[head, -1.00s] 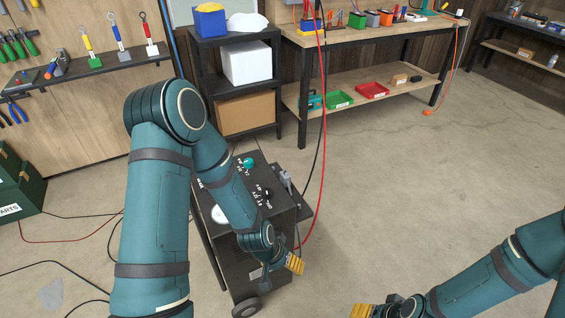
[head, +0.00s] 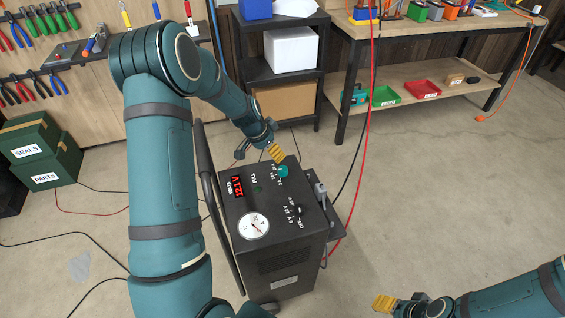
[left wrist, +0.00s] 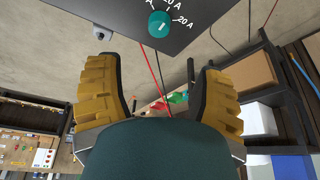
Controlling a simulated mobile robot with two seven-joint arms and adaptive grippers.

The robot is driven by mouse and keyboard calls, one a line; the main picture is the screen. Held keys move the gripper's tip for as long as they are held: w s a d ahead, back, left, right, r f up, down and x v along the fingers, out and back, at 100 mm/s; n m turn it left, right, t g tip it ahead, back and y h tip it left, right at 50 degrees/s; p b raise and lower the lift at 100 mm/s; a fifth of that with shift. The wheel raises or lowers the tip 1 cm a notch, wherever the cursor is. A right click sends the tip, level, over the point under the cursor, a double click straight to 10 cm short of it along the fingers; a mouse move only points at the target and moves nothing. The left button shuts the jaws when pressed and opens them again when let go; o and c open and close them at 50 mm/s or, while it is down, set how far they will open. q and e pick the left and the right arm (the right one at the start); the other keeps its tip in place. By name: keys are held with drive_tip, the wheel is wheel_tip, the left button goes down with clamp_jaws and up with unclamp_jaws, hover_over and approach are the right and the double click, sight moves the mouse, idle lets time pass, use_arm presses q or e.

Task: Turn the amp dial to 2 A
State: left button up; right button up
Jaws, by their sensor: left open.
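The amp dial is a teal round knob (head: 283,172) on the back right of the black charger's top panel (head: 262,196). In the left wrist view the knob (left wrist: 160,25) shows at the top, with a short white mark and amp labels beside it; some labels are cut off. My left gripper (head: 276,153) is open and empty, just behind and above the knob, apart from it. Its yellow pads (left wrist: 157,70) are spread wide in the left wrist view. My right gripper (head: 386,303) is low at the right, away from the charger; its opening is unclear.
The panel also holds a red lit display (head: 237,186), a white gauge (head: 253,226) and a black knob (head: 299,210). A grey clamp (head: 321,194) and the red cable (head: 366,150) are on the charger's right. A black shelf (head: 322,85) stands behind.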

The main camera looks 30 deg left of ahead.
sight(283, 169)
use_arm(q)
drive_tip(key=b+x, duration=0.2)
drive_tip(key=x, duration=1.1)
drive_tip(key=shift+d+f+b, duration=0.15)
drive_tip(key=shift+f+b, duration=0.2)
clamp_jaws()
